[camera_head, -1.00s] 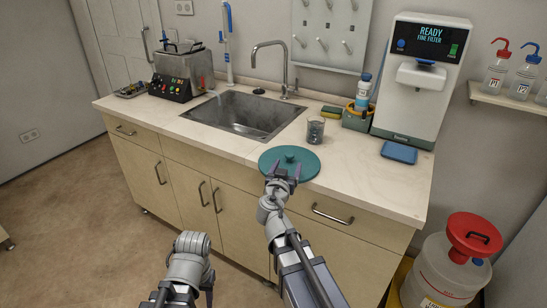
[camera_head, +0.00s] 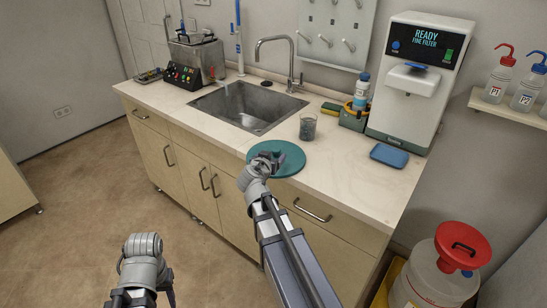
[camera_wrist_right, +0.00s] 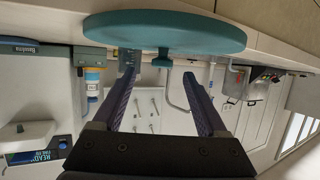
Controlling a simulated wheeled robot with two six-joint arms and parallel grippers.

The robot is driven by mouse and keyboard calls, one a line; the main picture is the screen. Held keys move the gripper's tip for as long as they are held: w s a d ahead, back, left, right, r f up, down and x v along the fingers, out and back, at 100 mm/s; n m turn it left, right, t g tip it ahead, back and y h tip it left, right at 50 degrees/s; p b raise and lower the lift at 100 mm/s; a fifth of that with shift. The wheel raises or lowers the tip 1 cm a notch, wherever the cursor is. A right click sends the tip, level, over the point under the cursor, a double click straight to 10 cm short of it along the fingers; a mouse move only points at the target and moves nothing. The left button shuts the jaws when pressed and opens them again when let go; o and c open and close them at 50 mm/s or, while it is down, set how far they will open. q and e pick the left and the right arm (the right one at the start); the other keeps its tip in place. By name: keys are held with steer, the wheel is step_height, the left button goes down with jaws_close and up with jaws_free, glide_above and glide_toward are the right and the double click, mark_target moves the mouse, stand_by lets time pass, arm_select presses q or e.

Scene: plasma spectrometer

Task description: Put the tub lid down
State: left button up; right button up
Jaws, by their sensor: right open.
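The tub lid is a flat teal disc (camera_head: 291,165) with a small knob, lying on the counter near its front edge, in front of a glass beaker. My right gripper (camera_head: 267,159) is at the lid's knob and hides part of the lid. In the right wrist view, which is upside down, the lid (camera_wrist_right: 165,30) fills the top. Its knob (camera_wrist_right: 162,61) shows between the tips of my open right gripper (camera_wrist_right: 162,78), with gaps on both sides. Of my left arm only the wrist area shows at the bottom of the head view; its gripper's jaws cannot be made out.
The beaker (camera_head: 307,127) stands just behind the lid. The sink (camera_head: 247,107) lies to the left. A blue tray (camera_head: 389,156) and the white dispenser (camera_head: 412,85) are to the right. A clear tub with a red funnel (camera_head: 463,246) stands on the floor at right.

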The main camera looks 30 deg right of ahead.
mark_target(275, 151)
steer(key=shift+b+x, duration=1)
steer(key=shift+x, duration=2.5)
steer(key=shift+w+a+r, duration=0.1)
steer(key=shift+a+r, duration=0.05)
steer(key=shift+r, duration=0.05)
steer(key=shift+c, duration=0.6)
jaws_close()
